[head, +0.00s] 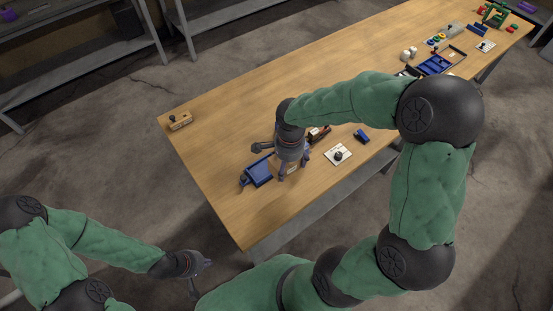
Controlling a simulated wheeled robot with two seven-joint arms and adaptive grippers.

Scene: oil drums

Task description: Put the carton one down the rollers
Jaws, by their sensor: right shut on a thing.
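My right gripper (289,174) points down over the near part of the wooden table and is shut on a small pale carton (292,169). The carton is mostly hidden by the fingers, and I cannot tell whether it touches the table. A small blue-framed piece (258,172), possibly the rollers, lies just left of the carton; its surface is too small to make out. My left gripper (201,276) is empty and low at the left, off the table's near edge, with its fingers apart.
On the wooden table (215,160), a dark brown-red item (318,134), a white plate with a dark knob (338,154) and a blue block (362,135) lie right of my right gripper. A yellowish block (180,121) sits at the left corner. Several items crowd the far right end.

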